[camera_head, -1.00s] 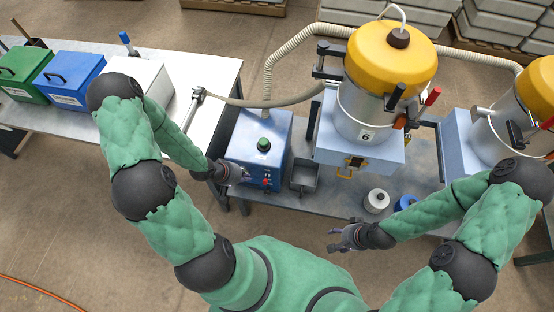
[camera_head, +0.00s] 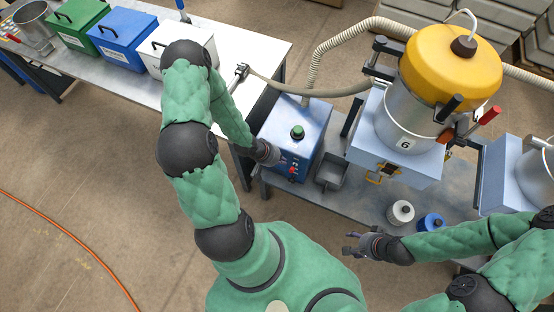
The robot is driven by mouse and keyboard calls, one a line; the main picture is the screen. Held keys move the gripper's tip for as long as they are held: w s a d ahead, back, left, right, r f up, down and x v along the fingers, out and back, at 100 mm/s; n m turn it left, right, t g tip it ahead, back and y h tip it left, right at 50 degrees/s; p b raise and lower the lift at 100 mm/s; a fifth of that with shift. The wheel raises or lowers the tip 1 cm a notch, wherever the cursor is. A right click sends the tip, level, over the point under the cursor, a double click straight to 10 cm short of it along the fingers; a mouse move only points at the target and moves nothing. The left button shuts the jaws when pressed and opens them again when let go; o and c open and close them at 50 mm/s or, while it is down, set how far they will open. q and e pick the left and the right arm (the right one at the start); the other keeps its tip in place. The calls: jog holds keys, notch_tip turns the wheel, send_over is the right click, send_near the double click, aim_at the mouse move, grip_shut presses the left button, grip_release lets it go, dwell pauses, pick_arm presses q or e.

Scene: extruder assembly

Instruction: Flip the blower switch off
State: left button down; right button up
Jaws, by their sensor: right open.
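The blower appears to be the blue box (camera_head: 308,128) with a green knob on top, on the low grey bench. Its front panel (camera_head: 292,168) carries small controls, including a red one; I cannot make out the switch's position. My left gripper (camera_head: 279,157) is right at the left part of this panel, seen from above. Its fingers are small and partly hidden, so I cannot tell whether they touch or are open. My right gripper (camera_head: 352,247) is open and empty, out in front of the bench, apart from everything.
A small grey tray (camera_head: 331,173) stands right of the blower. A white-lidded pot (camera_head: 400,211) and a blue one (camera_head: 431,222) sit further right. A hose nozzle (camera_head: 241,73) lies on the white table.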

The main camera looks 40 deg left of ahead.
aim_at(293, 168)
pick_arm(q)
jog(key=shift+b+x, duration=0.55)
jog(key=shift+x, duration=1.5)
jog(key=shift+s+f+t+b, duration=0.2)
jog(key=shift+t+b, duration=0.1)
jog(key=shift+b, duration=0.2)
jog(key=shift+s+d+f+t+b, duration=0.1)
jog(key=shift+s+f+t+b, duration=0.15)
jog(key=shift+t+b, duration=0.4)
jog(key=s+f+t+b, duration=0.1)
jog(key=b, duration=0.1)
jog(key=f+m+t+b, duration=0.1)
jog(key=b, duration=0.1)
jog(key=shift+s+d+f+t+y, duration=0.25)
jog(key=shift+s+y, duration=0.05)
jog(key=shift+s, duration=0.1)
jog(key=shift+r+p, duration=0.5)
jog(key=shift+r, duration=0.25)
